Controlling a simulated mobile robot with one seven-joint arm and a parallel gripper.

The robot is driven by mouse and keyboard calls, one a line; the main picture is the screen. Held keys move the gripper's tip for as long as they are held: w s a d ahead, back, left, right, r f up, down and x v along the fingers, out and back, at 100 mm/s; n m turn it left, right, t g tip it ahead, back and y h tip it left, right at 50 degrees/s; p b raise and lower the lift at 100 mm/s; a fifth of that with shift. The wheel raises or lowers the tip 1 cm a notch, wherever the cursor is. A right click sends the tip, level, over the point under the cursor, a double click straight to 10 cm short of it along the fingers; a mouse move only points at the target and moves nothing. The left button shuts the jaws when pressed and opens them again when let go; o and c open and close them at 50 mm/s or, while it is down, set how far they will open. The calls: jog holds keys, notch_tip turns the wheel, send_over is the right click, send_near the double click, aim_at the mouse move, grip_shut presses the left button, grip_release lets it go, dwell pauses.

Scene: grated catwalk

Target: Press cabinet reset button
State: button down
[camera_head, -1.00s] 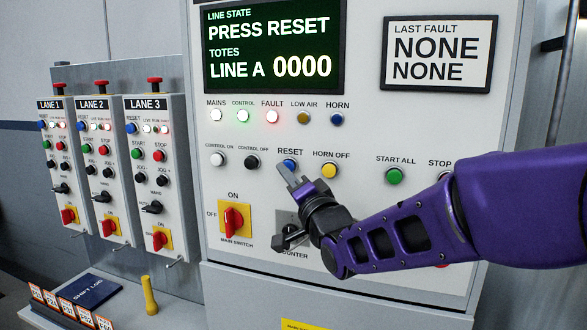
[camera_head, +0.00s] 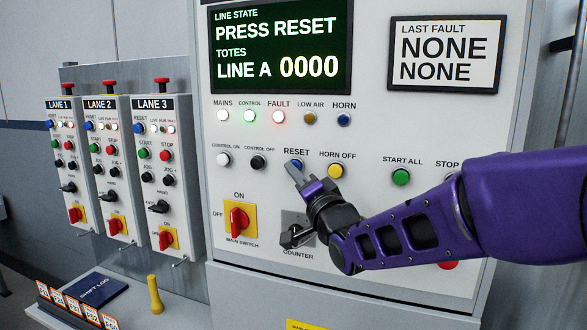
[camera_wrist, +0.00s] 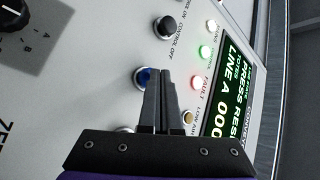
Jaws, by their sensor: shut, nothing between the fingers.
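The blue RESET button (camera_head: 296,162) is on the grey cabinet front (camera_head: 370,225), under its RESET label. My gripper (camera_head: 291,169) is shut and empty, with its fingertips overlapping the button's lower left side in the head view. The wrist view shows the blue button (camera_wrist: 142,76) just left of the shut fingertips (camera_wrist: 165,74), partly hidden behind them. I cannot tell whether the fingertips touch it. The cabinet display (camera_head: 281,48) reads PRESS RESET and LINE A 0000. The FAULT lamp (camera_head: 278,117) glows red.
The yellow HORN OFF button (camera_head: 335,171) is right of RESET, and the black CONTROL OFF button (camera_head: 258,162) is left. Below are the red main switch (camera_head: 239,220) and the counter (camera_head: 297,232). Lane boxes (camera_head: 155,185) stand left, above a shelf with a yellow object (camera_head: 155,295).

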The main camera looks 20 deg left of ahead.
jog(key=shift+w+d, duration=0.1)
jog(key=shift+w, duration=0.5)
dwell(0.3)
jog(key=shift+s, duration=0.1)
jog(key=shift+s+b, duration=0.35)
jog(key=shift+s, duration=0.85)
jog(key=shift+s+a+r+b, duration=0.1)
jog(key=shift+s+a+b, duration=0.15)
jog(key=shift+s, duration=1.05)
jog(key=shift+s+a+b, duration=0.1)
jog(key=shift+s+b, duration=0.2)
jog(key=shift+s, duration=0.95)
jog(key=shift+w, duration=0.1)
